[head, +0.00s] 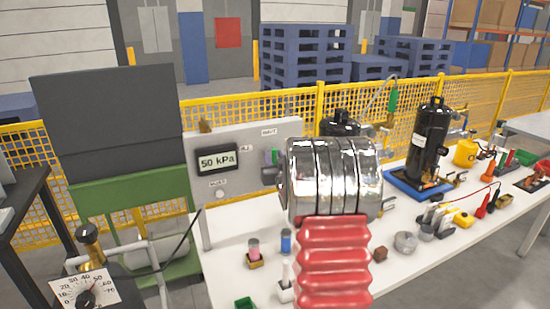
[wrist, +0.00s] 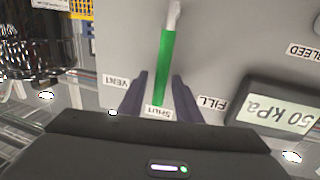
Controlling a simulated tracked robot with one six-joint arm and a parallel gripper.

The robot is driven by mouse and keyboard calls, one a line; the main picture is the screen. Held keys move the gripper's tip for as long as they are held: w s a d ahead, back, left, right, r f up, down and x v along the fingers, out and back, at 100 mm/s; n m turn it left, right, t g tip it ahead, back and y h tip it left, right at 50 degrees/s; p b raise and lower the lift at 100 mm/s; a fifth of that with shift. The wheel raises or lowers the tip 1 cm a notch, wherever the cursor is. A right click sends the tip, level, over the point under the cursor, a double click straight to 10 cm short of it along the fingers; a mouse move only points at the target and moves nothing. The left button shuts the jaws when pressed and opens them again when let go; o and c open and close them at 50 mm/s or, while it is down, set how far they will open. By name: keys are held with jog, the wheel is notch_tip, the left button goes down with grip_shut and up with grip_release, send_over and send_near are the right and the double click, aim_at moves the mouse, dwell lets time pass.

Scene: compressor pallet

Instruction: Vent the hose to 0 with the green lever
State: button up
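The green lever (wrist: 166,68) stands out from a grey valve panel (wrist: 225,45) in the wrist view. Its green end points at the SHUT label (wrist: 158,112), with the VENT label (wrist: 116,81) to the left and FILL (wrist: 212,103) to the right. My gripper (wrist: 161,78) is open, one dark finger on each side of the lever, with small gaps showing. The display (wrist: 277,112) reads 50 kPa, and it also shows in the head view (head: 218,160). There, part of the lever (head: 275,156) shows beside my arm, which hides my gripper. I cannot identify the hose.
A white bench (head: 230,280) carries small parts and a black tank (head: 431,140) on a blue tray, right of my arm. A dial gauge (head: 85,291) stands at lower left. A yellow mesh fence (head: 225,112) runs behind the bench. A BLEED label (wrist: 304,50) is above the display in the wrist view.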

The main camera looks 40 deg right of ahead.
grip_shut()
dwell(0.3)
jog(key=shift+d, duration=0.15)
jog(key=shift+a, duration=0.2)
jog(key=shift+w, duration=0.1)
